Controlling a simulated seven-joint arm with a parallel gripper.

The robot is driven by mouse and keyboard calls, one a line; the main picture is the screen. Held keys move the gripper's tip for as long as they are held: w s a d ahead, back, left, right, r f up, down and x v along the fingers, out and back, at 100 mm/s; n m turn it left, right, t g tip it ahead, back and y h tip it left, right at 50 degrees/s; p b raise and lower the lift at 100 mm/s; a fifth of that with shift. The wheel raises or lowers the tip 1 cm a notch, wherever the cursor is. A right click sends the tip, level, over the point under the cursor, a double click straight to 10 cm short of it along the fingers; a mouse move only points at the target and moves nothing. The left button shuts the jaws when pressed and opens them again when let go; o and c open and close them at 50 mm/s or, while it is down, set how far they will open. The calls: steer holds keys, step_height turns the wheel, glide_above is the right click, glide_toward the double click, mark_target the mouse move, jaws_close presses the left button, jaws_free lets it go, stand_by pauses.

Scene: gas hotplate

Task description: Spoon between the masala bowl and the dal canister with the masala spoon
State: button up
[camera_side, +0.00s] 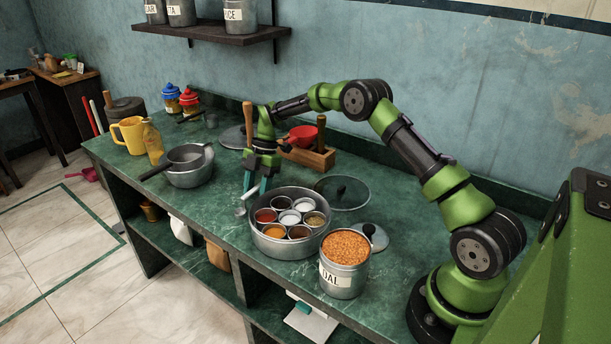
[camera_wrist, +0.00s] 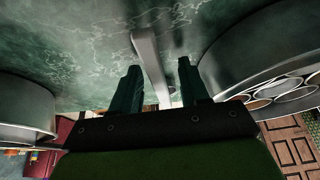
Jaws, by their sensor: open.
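The masala bowl (camera_side: 268,243) is a round steel tin holding several small cups of coloured spices and white powder. The dal canister (camera_side: 337,284), a steel can labelled DAL and full of orange lentils, stands just right of it, toward the front. The masala spoon (camera_side: 241,211) shows as a small metal piece left of the masala bowl. In the wrist view its pale handle (camera_wrist: 150,58) runs between my fingers. My gripper (camera_side: 254,188) points down left of the masala bowl. It is open (camera_wrist: 160,66), with a finger on each side of the handle; no grip shows.
A steel pan (camera_side: 190,178) with a dark handle stands left of my gripper. A glass lid (camera_side: 343,193) and a small metal lid (camera_side: 375,237) lie behind the bowl and canister. A wooden holder (camera_side: 317,159) stands behind. The counter front is mostly clear.

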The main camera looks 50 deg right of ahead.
steer(key=shift+f, duration=0.25)
steer(key=shift+c, duration=0.4)
jaws_close()
